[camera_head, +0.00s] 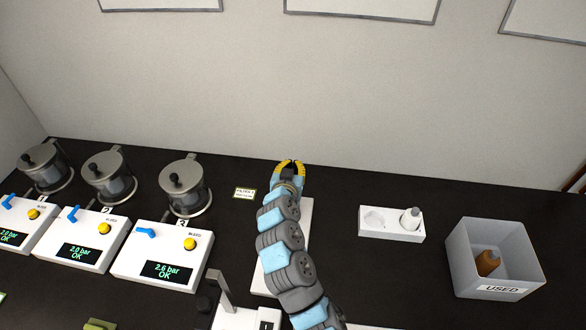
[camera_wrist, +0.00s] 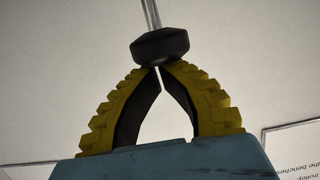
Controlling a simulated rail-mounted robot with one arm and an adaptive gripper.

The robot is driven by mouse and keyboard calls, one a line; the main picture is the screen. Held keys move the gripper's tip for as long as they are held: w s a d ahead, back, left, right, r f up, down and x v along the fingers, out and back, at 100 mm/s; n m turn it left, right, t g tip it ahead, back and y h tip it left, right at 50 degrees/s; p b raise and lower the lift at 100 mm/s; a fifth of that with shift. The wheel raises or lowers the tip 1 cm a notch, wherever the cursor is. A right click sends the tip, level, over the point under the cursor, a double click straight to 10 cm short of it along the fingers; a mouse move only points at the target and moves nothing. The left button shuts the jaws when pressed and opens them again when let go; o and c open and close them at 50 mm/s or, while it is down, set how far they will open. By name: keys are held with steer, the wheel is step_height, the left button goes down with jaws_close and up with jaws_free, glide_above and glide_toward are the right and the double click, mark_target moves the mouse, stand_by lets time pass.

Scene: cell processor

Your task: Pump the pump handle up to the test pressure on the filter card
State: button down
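My gripper (camera_head: 290,164) has yellow-ridged fingers, and in the wrist view (camera_wrist: 158,70) they close to a point. A black rounded knob (camera_wrist: 160,45) on a thin metal rod sits right at the fingertips and overlaps them. I cannot tell whether they touch it or are only in line with it. The rod runs up out of the wrist view. The knob cannot be made out in the head view, where my arm covers much of a white plate (camera_head: 303,217). A small card with green print (camera_head: 245,193) lies left of my gripper; its text is too small to read.
At right are a white holder (camera_head: 364,231) with a white bottle (camera_head: 411,218) and a grey USED bin (camera_head: 460,262) holding a brown bottle (camera_head: 487,262).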

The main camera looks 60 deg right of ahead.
step_height(320, 180, up, 3)
steer(key=shift+f+p, duration=0.2)
steer(key=shift+p, duration=0.1)
steer(key=shift+a+f+b, duration=0.1)
steer(key=shift+a+b, duration=0.2)
steer(key=shift+b, duration=0.05)
steer(key=b+v, duration=0.1)
steer(key=v, duration=0.8)
steer(key=shift+s+b, duration=0.15)
steer(key=shift+b, duration=0.15)
steer(key=shift+a, duration=0.15)
stand_by(1.1)
